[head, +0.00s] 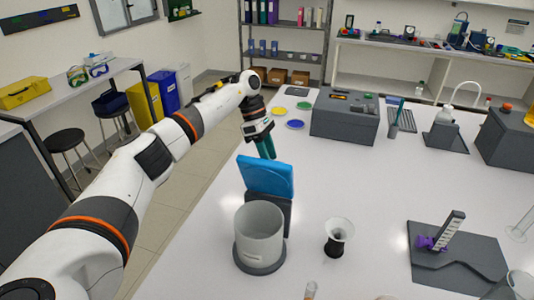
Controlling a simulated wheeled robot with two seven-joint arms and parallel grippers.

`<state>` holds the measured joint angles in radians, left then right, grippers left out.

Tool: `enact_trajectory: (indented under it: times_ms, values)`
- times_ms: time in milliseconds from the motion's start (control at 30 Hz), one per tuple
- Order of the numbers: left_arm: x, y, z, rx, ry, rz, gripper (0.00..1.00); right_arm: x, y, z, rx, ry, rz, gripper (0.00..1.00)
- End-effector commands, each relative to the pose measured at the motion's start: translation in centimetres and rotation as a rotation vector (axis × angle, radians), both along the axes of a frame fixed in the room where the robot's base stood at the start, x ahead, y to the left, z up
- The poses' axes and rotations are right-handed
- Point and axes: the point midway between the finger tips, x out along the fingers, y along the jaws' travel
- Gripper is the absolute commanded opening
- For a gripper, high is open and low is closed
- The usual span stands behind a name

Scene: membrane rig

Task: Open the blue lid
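The blue lid (266,177) stands raised and tilted back at the far side of a pale grey cup-shaped vessel (259,236), whose round opening shows uncovered. The vessel sits on a dark round base (258,263), with a dark upright behind it under the lid. My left gripper (266,150) points down just behind the lid's top edge, with its teal fingers close together. The lid hides the fingertips, so I cannot tell whether they touch it or how far apart they are. My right gripper is not in view.
A small black-and-white funnel-shaped piece (339,236) stands right of the vessel. A grey stand with a purple clamp (433,241) is farther right. A grey instrument box (345,117) and coloured dishes (295,124) lie at the back. The white table between them is mostly clear.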

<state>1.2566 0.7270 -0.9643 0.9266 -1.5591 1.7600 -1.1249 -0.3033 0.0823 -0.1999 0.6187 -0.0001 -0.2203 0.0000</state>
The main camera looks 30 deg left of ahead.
Motion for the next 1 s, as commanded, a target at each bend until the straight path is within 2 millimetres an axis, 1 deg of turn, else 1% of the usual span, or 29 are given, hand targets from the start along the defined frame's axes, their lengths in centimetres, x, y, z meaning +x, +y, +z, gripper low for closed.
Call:
enact_trajectory:
  times_ms: [133,833,933,1000]
  values:
    - [0.1,0.0,-0.1,0.002,-0.004,0.003,0.34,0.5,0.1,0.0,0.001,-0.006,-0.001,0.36]
    - [0.1,0.0,0.1,-0.001,-0.004,0.001,0.34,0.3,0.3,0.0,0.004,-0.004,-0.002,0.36]
    - [0.2,0.2,0.6,-0.001,-0.004,0.001,0.34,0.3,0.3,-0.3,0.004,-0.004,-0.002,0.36]
    - [0.3,0.6,1.3,-0.001,-0.008,0.001,0.34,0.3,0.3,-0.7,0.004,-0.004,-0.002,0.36]
